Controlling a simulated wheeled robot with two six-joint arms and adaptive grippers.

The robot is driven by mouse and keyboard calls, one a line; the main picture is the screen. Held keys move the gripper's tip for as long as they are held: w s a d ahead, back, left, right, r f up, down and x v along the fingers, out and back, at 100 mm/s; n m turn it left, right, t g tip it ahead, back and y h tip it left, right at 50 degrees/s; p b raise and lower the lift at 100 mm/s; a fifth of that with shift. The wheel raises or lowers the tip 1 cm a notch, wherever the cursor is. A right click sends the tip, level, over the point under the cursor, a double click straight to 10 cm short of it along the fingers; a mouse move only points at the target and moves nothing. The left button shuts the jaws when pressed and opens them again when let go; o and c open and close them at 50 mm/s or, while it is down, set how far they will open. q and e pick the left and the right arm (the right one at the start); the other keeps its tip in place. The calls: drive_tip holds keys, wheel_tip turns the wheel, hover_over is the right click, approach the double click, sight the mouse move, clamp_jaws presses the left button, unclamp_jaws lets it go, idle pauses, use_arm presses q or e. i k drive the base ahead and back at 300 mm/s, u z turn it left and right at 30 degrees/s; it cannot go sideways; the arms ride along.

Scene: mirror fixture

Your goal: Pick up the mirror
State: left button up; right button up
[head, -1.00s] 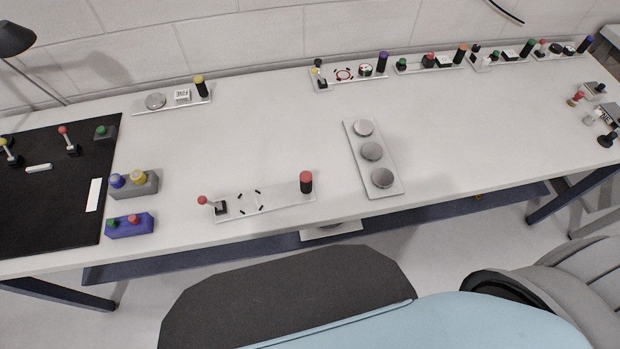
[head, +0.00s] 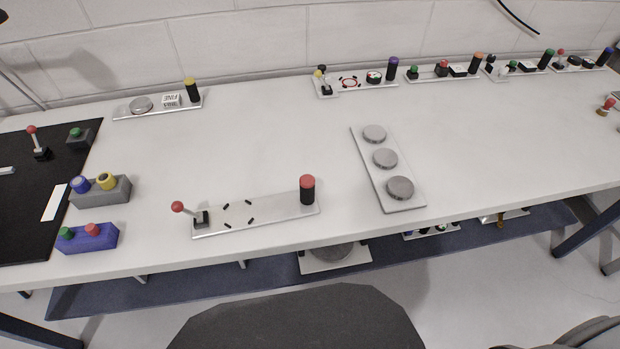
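No single thing is clearly marked as the mirror. Round silver discs that may be mirrors show in several places. A pale plate (head: 400,202) on the table bears three of them in a row: a far disc (head: 374,133), a middle disc (head: 385,158) and a near disc (head: 400,187). A smaller disc (head: 141,104) lies on a fixture at the back left. A large grey disc (head: 330,250) on a plate shows partly below the table's front edge. Neither of my grippers is in view.
A fixture plate (head: 260,218) with a red-knobbed lever and a red-topped cylinder (head: 307,189) sits near the front edge. Button boxes (head: 87,237) and a black mat (head: 25,215) are at left. Several fixtures line the back. The table's middle (head: 270,140) is clear.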

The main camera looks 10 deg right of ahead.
sight(385, 158)
drive_tip(key=u, duration=0.05)
drive_tip(key=k, duration=0.5)
drive_tip(key=z, duration=0.9)
drive_tip(key=i, duration=0.45)
drive_tip(key=z, duration=0.15)
